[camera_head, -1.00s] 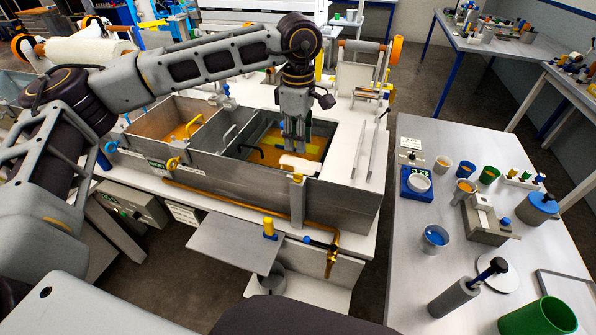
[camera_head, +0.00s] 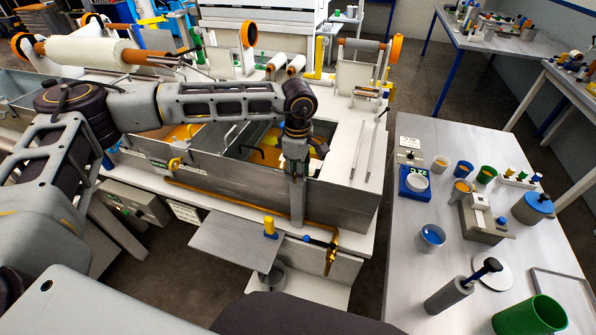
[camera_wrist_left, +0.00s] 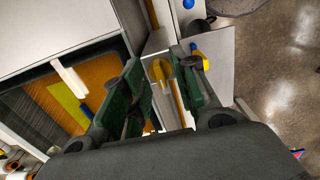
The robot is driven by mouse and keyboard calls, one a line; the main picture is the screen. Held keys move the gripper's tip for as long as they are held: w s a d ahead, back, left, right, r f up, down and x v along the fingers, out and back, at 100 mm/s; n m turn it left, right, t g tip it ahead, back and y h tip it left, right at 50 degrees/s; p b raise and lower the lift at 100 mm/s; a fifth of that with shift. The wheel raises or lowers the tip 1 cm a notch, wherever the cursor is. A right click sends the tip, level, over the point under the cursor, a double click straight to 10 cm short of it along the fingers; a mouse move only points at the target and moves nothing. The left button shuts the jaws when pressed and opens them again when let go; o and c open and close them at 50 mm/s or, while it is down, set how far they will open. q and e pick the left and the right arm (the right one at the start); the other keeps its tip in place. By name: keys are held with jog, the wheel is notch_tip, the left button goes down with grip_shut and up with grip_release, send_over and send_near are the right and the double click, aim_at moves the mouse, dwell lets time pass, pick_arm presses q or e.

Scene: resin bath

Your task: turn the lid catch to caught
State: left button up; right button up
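My left gripper (camera_head: 295,168) reaches down over the front wall of the bath, at the top of a grey post (camera_head: 297,205). In the left wrist view its green-lined fingers (camera_wrist_left: 156,85) stand apart, with a gap between them. A rounded yellow piece (camera_wrist_left: 160,70) shows in that gap, against a grey face. It looks like the lid catch, but I cannot tell for sure. I see no contact with it. In the head view the gripper hides the post's top, so the catch's setting cannot be read. My right gripper is not in view.
The bath's orange interior (camera_wrist_left: 60,105) lies beyond the wall. A brass pipe (camera_head: 333,258) runs along the front. The side table (camera_head: 420,285) at right holds cups and tools.

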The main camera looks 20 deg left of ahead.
pick_arm(q)
jog(key=shift+f, duration=0.2)
grip_shut()
